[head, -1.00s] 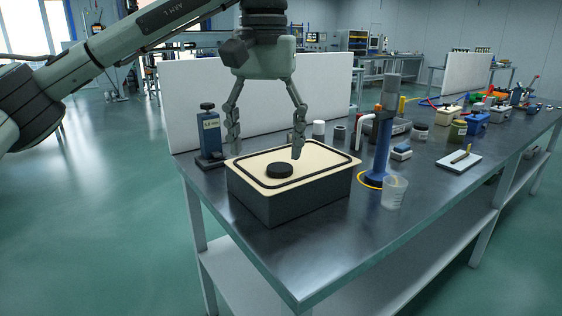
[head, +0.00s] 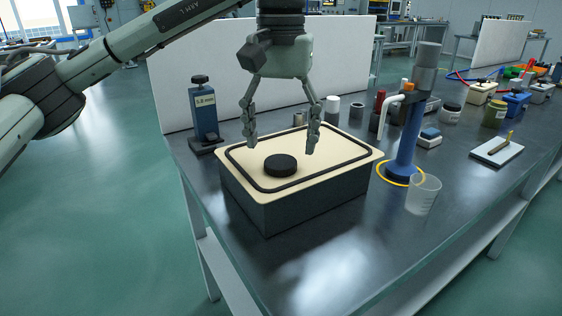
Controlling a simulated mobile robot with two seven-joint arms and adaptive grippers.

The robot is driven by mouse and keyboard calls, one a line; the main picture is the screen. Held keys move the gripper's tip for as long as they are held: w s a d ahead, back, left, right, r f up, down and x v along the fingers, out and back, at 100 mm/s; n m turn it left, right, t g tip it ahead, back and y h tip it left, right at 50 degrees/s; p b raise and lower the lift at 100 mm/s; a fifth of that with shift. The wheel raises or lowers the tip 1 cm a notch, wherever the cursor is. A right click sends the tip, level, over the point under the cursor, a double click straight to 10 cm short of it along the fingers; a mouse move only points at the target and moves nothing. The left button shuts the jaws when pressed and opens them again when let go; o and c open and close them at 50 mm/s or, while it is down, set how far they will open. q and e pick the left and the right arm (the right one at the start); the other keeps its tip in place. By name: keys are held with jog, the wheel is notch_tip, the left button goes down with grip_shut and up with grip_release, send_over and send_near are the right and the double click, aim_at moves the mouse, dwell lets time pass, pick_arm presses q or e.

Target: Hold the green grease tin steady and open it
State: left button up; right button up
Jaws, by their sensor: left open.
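A small olive-green tin (head: 494,114) stands upright on the bench at the far right; it looks like the grease tin, with its lid too small to make out. My left gripper (head: 281,144) points down, open and empty, over the box-shaped panel fixture (head: 292,210), well to the left of the tin. Below and between its fingers a black round knob or disc (head: 281,167) sits on the fixture's cream top. The fingers appear apart from the disc. My right gripper is not in view.
A blue post tool (head: 405,140) in a yellow ring and a clear cup (head: 423,195) stand between the fixture and the tin. A grey jar (head: 450,113), blue block (head: 430,135) and white pad (head: 497,148) are nearby. A blue device (head: 204,112) stands left. The front bench strip is clear.

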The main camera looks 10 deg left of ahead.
aim_at(281, 165)
pick_arm(q)
jog(key=shift+f, duration=1.4)
jog(key=shift+c, duration=0.5)
jog(key=c, duration=0.7)
